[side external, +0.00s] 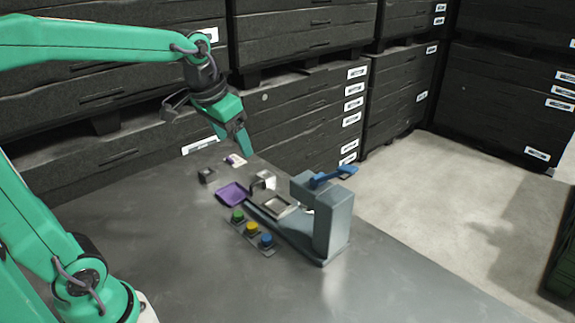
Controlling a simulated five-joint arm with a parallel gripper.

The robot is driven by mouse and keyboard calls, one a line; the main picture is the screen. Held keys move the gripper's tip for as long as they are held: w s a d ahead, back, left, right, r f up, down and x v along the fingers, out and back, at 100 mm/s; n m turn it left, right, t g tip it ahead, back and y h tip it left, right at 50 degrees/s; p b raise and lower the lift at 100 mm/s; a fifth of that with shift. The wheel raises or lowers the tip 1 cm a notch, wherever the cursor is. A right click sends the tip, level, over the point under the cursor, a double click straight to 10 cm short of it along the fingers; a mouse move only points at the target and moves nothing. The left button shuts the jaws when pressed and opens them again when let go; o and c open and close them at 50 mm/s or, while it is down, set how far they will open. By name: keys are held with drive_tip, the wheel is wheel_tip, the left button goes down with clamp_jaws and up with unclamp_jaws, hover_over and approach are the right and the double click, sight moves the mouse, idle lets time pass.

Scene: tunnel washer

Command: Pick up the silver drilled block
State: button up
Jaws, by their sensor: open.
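A small grey metallic block (207,175) sits on the grey metal table (150,250), left of the purple tray (233,194). It looks like the silver drilled block, but its hole is too small to make out. My gripper (211,130) is open and empty above the table's far edge. Its dark finger is on the left and its green finger on the right, pointing down. It appears above the block in the picture and apart from it.
A grey-blue machine (334,225) with a blue lever stands right of the tray. A small arch-like silver piece (266,180) is beside it. Green, yellow (252,229) and blue buttons line the front. A white-and-purple item (234,160) lies behind. The table's front is clear.

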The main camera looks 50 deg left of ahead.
drive_tip(key=w+a+f+g, duration=0.15)
drive_tip(key=w+a, duration=0.25)
drive_tip(key=w, duration=0.4)
drive_tip(key=g, duration=0.2)
hover_over(266, 176)
drive_tip(key=f, duration=1.7)
drive_tip(key=shift+s+d+f, duration=0.15)
drive_tip(key=shift+d+f, duration=0.1)
drive_tip(key=shift+a+f, duration=0.3)
drive_tip(key=shift+f, duration=0.15)
drive_tip(key=shift+w+f, duration=0.2)
drive_tip(key=shift+f, duration=3.7)
drive_tip(key=c, duration=1.2)
drive_tip(key=shift+o, duration=0.2)
